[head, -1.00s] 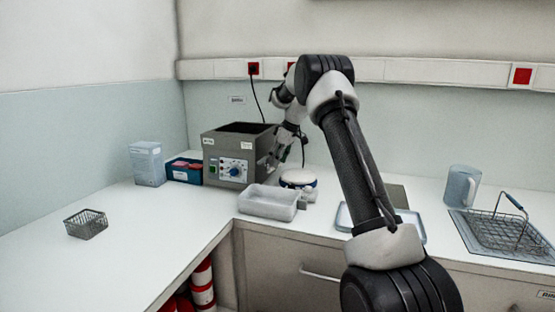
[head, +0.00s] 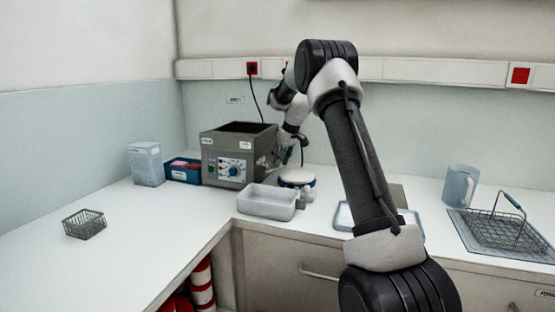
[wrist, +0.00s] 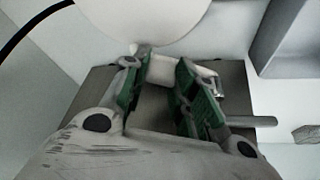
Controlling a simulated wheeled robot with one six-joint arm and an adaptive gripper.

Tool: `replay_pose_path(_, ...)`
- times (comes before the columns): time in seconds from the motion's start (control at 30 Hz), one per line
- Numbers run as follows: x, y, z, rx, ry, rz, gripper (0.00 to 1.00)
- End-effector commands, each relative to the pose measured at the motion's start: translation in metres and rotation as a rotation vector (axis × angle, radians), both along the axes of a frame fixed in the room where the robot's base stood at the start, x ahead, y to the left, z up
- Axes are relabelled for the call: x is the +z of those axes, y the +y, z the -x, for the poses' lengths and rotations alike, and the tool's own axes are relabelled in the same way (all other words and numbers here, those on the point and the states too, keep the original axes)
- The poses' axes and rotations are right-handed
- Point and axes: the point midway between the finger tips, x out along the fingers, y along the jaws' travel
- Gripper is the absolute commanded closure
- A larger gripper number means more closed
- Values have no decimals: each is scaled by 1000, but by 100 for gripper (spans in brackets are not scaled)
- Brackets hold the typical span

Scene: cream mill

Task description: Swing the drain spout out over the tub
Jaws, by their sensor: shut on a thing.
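The grey bath unit (head: 238,155) stands on the back counter, open at the top, with a control panel on its front. My gripper (head: 276,160) is at its right side, partly behind my own wrist. In the wrist view my gripper (wrist: 158,98) has its green-padded fingers around a part in front of a grey-brown surface. A short grey rod, which looks like the drain spout (wrist: 250,121), sticks out to the right from beside the right finger. The gripped portion is mostly hidden. The pale, shallow tub (head: 268,203) stands in front of the bath unit, near the counter edge.
A round white-topped device (head: 297,178) stands right behind the tub. A blue box (head: 184,170) and a pale carton (head: 146,164) are left of the bath. A wire basket (head: 84,223) sits on the left counter. A jug (head: 460,186) stands at right.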

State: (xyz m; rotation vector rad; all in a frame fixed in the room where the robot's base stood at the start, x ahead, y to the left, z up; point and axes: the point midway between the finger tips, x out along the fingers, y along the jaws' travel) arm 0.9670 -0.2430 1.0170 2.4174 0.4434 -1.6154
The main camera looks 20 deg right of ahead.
Motion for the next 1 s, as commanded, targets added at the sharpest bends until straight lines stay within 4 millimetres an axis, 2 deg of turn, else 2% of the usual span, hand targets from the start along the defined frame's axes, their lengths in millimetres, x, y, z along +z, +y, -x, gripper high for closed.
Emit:
replay_pose_path(0.53, 1, 0, 36, -510, -1, 3, 100)
replay_pose_path(1.0, 1, 13, 62, -956, -2, 2, 100)
